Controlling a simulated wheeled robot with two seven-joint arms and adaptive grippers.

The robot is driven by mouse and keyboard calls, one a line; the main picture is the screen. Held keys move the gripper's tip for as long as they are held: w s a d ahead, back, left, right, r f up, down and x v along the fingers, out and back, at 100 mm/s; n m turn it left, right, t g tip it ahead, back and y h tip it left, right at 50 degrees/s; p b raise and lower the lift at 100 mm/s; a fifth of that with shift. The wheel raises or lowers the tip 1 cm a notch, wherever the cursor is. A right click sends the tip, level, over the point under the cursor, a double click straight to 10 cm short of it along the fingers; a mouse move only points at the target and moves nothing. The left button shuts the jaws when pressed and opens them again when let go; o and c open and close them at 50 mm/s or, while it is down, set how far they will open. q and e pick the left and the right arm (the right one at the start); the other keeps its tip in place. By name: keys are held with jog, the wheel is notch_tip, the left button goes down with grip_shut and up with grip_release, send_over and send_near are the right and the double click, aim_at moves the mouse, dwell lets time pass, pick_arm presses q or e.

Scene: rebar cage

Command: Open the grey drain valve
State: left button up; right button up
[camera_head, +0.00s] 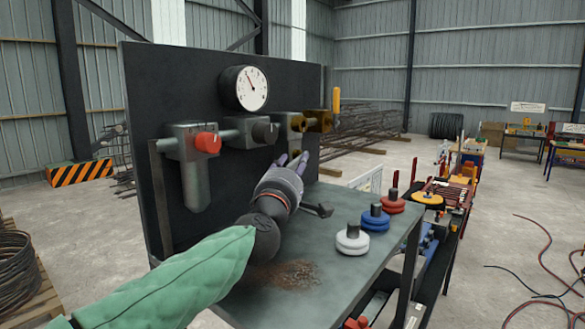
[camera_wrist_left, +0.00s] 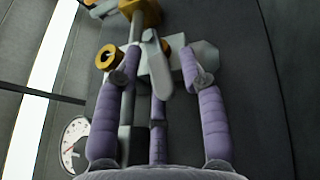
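A light grey lever (camera_wrist_left: 157,68) on a grey valve body shows in the left wrist view, between my gripper's purple fingers; I take it as the drain valve. In the head view my gripper hides most of this part. My left gripper (camera_wrist_left: 158,75) is open, its fingers spread on either side of the lever, with no clear contact. In the head view the left gripper (camera_head: 292,158) is in front of the panel, below the brass fittings (camera_head: 318,121). My right gripper is not in view.
The dark panel (camera_head: 150,85) carries a gauge (camera_head: 243,88), a red knob (camera_head: 208,143) and a dark grey knob (camera_head: 265,132). White (camera_head: 352,240), blue (camera_head: 376,219) and red (camera_head: 391,202) discs stand on the bench (camera_head: 330,285). A dark tool (camera_head: 318,210) lies beside my gripper.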

pick_arm(q)
jog(key=shift+s, duration=0.1)
jog(key=shift+s+a, duration=0.1)
jog(key=shift+s, duration=0.05)
jog(key=v, duration=1.1)
jog(key=shift+s+f, duration=0.1)
jog(key=shift+s, duration=0.15)
